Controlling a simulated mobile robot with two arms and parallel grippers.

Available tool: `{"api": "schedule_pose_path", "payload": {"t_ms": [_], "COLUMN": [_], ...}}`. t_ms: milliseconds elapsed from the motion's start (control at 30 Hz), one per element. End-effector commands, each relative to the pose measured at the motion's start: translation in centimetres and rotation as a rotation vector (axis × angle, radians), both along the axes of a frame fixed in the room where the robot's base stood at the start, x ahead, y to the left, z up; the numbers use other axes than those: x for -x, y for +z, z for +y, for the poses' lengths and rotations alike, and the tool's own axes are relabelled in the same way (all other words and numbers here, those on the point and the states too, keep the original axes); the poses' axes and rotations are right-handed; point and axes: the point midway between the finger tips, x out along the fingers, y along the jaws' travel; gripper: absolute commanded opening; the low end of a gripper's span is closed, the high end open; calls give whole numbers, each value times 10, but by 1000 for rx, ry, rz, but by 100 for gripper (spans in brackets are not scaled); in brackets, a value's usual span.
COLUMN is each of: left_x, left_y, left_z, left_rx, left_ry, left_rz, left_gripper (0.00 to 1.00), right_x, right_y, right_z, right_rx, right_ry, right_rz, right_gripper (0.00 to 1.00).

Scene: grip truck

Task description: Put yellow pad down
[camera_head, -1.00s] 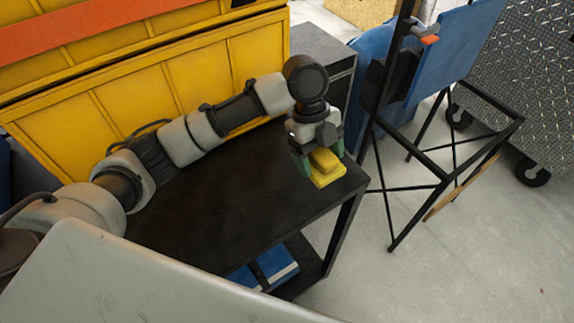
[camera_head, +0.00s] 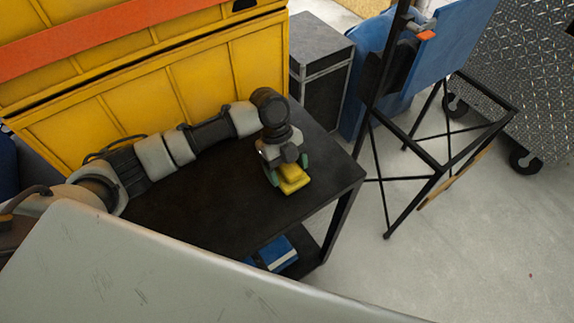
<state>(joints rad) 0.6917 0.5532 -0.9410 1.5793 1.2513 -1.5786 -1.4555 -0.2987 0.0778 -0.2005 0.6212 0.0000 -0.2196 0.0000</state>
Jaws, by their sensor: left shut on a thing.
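The yellow pad (camera_head: 292,181) is in the fingers of my left gripper (camera_head: 288,172), at the right part of the black table (camera_head: 220,210). The gripper points down and is shut on the pad. The pad is at or just above the tabletop; I cannot tell whether it touches. The fingers partly cover its far end. My right gripper is not in view.
The tabletop around the pad is bare. A yellow crate wall (camera_head: 130,90) stands behind the table, and a dark grey cabinet (camera_head: 322,75) behind its right end. A black metal frame (camera_head: 440,160) stands at the right. A blue item (camera_head: 277,253) lies on the lower shelf.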

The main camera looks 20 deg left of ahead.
Motion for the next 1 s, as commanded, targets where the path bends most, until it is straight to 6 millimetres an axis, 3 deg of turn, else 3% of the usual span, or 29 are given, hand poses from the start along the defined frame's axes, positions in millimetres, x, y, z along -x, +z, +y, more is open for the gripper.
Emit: {"api": "schedule_pose_path", "payload": {"t_ms": [67, 100, 267, 633, 1000], "left_x": [0, 0, 0, -2, -16], "left_y": [-2, -3, -2, 4, 57], "left_z": [0, 0, 0, 2, 20], "left_rx": [0, 0, 0, 0, 0], "left_ry": [0, 0, 0, 0, 1], "left_rz": [0, 0, 0, -4, -3], "left_gripper": [55, 76, 100, 100, 100], "right_x": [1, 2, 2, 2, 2], "right_y": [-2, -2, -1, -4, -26], "right_z": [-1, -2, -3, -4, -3], "right_rx": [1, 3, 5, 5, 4], "right_ry": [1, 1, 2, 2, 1], "right_rz": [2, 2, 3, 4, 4], "right_gripper": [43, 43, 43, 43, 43]}}
